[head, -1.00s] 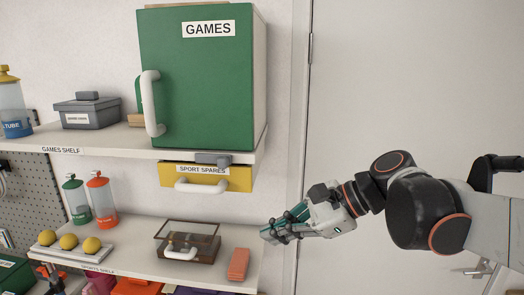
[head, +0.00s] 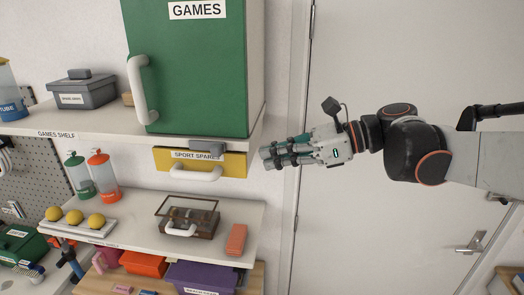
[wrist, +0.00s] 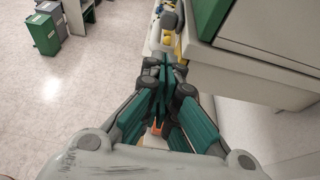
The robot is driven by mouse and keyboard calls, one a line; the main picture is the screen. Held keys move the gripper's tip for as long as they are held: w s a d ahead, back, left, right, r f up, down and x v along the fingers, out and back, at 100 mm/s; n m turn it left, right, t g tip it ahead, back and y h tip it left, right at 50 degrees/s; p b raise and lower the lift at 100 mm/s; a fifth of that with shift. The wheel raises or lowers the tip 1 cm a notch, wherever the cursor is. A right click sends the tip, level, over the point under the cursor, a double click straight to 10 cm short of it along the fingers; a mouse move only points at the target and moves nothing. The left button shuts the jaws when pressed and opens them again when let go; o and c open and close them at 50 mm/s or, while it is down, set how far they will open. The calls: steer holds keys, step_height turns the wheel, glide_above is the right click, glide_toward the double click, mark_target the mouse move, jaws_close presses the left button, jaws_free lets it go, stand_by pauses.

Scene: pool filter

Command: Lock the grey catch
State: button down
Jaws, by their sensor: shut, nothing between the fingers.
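The grey catch (head: 207,147) is a small block at the top right of the yellow drawer labelled SPORT SPARES (head: 225,165), just under the shelf edge. It partly covers the end of the label. The drawer looks closed, with a white handle (head: 195,174) on its front. My gripper (head: 266,157) is shut and empty, to the right of the drawer and apart from the catch, its fingers pointing left. In the wrist view, the shut fingers (wrist: 163,75) are in the middle; I cannot clearly make out the catch there.
The games shelf (head: 90,126) overhangs the drawer and bears a green cabinet (head: 190,75) and a grey box (head: 80,92). The lower shelf (head: 140,240) holds a glass-lidded case (head: 190,220), an orange block (head: 237,240), bottles and yellow balls.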

mark_target(234, 163)
steer(key=p+x, duration=0.1)
steer(key=x, duration=0.8)
steer(key=shift+a+f, duration=0.1)
steer(key=shift+a, duration=0.05)
steer(key=shift+s+r+h+p, duration=0.1)
steer(key=shift+r+h+p, duration=0.25)
steer(key=shift+h+p, duration=0.1)
